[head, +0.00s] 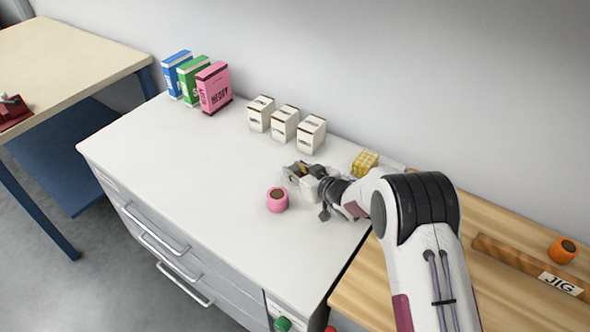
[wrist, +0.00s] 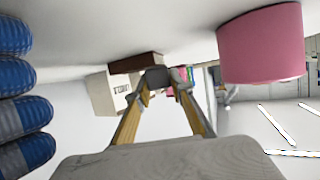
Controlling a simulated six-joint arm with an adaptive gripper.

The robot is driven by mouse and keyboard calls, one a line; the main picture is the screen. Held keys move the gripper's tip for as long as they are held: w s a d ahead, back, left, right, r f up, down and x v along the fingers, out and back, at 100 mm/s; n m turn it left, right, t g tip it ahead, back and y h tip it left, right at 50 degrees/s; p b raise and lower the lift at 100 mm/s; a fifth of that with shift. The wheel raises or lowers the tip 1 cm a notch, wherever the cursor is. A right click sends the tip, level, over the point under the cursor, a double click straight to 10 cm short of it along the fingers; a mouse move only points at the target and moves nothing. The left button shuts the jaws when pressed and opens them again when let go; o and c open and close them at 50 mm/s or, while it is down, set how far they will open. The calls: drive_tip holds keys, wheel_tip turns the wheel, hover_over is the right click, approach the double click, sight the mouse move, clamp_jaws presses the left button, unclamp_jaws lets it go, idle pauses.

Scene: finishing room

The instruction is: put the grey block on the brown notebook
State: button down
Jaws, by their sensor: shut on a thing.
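My gripper (head: 300,174) is low over the white cabinet top, shut on the small grey block. In the wrist view the grey block (wrist: 158,76) shows as a dark piece between the fingertips, mostly covered by them. A dark brown slab (wrist: 135,62) lies just beyond the fingertips, in front of a white box; it may be the brown notebook. In the head view the gripper hides most of that spot, and I cannot tell whether block and slab touch.
A pink roll (head: 277,199) stands close to the gripper. White boxes (head: 284,124) and coloured boxes (head: 213,88) stand along the wall. A yellow box (head: 365,163) is behind the arm. The cabinet top (head: 185,155) is clear at left. A wooden bench (head: 490,225) adjoins at right.

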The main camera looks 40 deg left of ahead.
drive_tip(key=shift+f, duration=0.1)
drive_tip(key=c, duration=1.8)
unclamp_jaws()
drive_tip(key=shift+o, duration=0.2)
drive_tip(key=shift+v, duration=6.05)
drive_tip(key=shift+w, duration=0.1)
